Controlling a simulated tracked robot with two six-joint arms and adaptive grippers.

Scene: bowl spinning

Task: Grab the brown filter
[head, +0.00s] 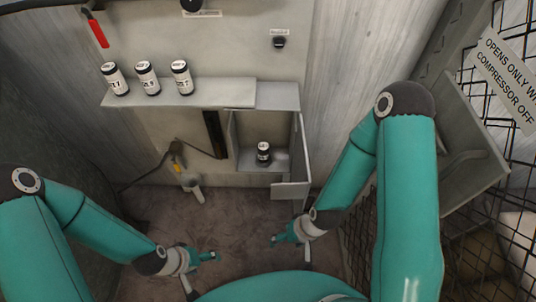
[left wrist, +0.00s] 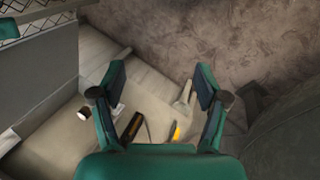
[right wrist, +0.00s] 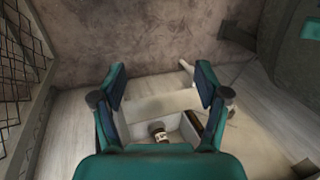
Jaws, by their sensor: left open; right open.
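A small canister (head: 264,153) with a dark, brownish top and a white label stands upright inside the open wall box (head: 247,165) in the head view. The canister (right wrist: 158,131) also shows between the fingers in the right wrist view, well beyond them. Three white-labelled canisters with dark ends (head: 113,79) (head: 147,77) (head: 181,77) stand on the shelf (head: 220,92). Their colours are hard to tell apart. My left gripper (head: 202,270) is open and empty, low at the lower left centre. My right gripper (head: 290,252) is open and empty, low in front of the box.
The box's door (head: 299,150) hangs open on its right side. A red handle (head: 98,33) is at upper left. A wire mesh (head: 500,110) stands at right. The floor between my grippers is clear.

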